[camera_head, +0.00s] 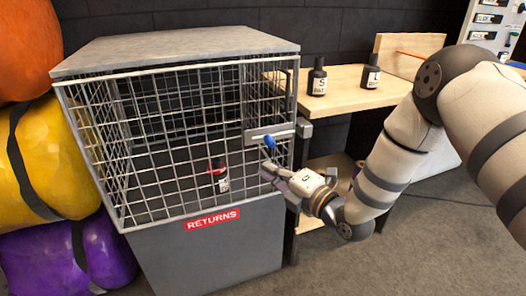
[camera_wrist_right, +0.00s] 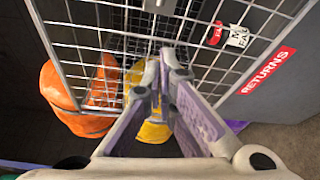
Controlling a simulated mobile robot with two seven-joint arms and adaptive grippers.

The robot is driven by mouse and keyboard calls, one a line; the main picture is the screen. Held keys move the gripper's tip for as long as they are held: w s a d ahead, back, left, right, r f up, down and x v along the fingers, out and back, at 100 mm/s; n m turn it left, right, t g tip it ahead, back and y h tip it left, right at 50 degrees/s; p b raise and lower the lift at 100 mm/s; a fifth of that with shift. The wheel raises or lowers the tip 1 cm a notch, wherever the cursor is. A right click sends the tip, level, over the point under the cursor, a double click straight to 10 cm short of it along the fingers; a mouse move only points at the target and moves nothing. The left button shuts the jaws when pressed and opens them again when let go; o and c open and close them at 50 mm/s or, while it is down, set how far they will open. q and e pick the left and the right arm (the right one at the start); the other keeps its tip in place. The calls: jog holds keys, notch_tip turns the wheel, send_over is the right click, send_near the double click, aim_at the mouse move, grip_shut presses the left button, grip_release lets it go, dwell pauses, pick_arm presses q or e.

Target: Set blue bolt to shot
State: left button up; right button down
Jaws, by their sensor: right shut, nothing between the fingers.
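The blue bolt knob (camera_head: 270,142) hangs from a grey bolt plate (camera_head: 284,131) on the front right of a wire-mesh cage (camera_head: 175,140). A grey keeper bracket (camera_head: 304,128) sits at the plate's right end. My right gripper (camera_head: 268,171) is just below the knob in the head view, apart from it. Its fingers are shut and empty, and the wrist view shows the tips together (camera_wrist_right: 162,68) in front of the mesh. I cannot make out the knob in the wrist view. My left gripper is not in view.
A red-and-black bottle (camera_head: 219,177) stands inside the cage above a RETURNS sign (camera_head: 212,219). Black bottles (camera_head: 317,77) stand on the wooden table (camera_head: 345,95) at right. Orange, yellow and purple inflatables (camera_head: 45,160) line the left side.

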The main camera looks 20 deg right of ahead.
jog(key=f+b+x, duration=0.1)
jog(key=b+x, duration=0.1)
jog(key=x, duration=0.7)
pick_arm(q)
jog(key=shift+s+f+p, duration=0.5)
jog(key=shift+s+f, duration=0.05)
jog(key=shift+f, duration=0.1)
pick_arm(e)
jog(key=shift+d+r, duration=0.25)
jog(key=shift+d, duration=0.4)
jog(key=shift+d+r, duration=0.3)
jog(key=shift+d, duration=0.35)
jog(key=shift+d+r, duration=0.25)
jog(key=shift+d, duration=0.4)
jog(key=shift+d, duration=0.1)
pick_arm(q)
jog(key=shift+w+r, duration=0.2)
pick_arm(e)
jog(key=d, duration=0.5)
jog(key=shift+w, duration=0.1)
